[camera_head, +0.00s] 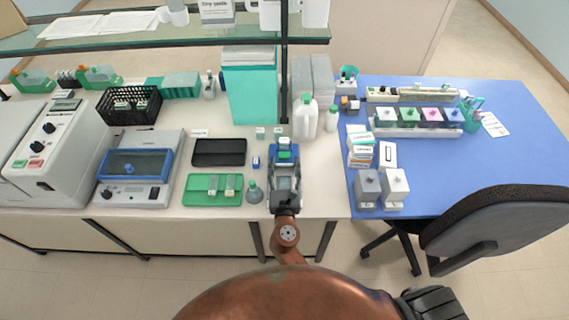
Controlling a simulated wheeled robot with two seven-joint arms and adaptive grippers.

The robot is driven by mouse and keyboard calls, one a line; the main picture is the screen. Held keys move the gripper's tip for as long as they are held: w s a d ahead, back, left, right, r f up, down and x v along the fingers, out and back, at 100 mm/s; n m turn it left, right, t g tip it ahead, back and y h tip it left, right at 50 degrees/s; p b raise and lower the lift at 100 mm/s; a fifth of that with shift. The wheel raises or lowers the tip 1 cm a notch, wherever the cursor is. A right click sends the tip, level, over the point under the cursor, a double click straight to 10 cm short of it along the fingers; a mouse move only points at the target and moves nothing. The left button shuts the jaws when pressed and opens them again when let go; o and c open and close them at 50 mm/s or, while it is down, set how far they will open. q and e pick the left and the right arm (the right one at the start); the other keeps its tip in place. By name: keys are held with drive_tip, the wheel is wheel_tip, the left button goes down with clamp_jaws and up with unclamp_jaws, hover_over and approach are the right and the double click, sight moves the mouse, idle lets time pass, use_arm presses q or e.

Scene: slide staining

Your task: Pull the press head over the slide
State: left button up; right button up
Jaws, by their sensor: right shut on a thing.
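The small press (284,145), with a blue and green top, stands near the front edge of the white bench. My right gripper (285,178) is at its near side, at the end of my copper-coloured arm. The gripper is shut on the press head, though the fingers largely hide the contact. The slide under or beside the press is hidden or too small to make out. My left gripper is out of view.
A green tray (200,198) and a small flask (254,192) lie close left of the gripper. White bottles (305,118) stand behind right. A blue table (450,185) with boxes adjoins at right. A shelf (150,38) overhangs the back.

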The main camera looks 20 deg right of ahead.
drive_tip(key=p+v, duration=0.1)
drive_tip(key=v, duration=0.7)
drive_tip(key=shift+s+d+p, duration=0.1)
drive_tip(key=shift+s+p, duration=0.15)
drive_tip(key=shift+p, duration=0.15)
drive_tip(key=shift+s, duration=0.15)
drive_tip(key=shift+f, duration=0.15)
drive_tip(key=o, duration=1.3)
drive_tip(key=shift+o, duration=0.5)
drive_tip(key=shift+s, duration=0.2)
drive_tip(key=shift+w, duration=0.1)
drive_tip(key=v, duration=0.7)
drive_tip(key=shift+s+a, duration=0.25)
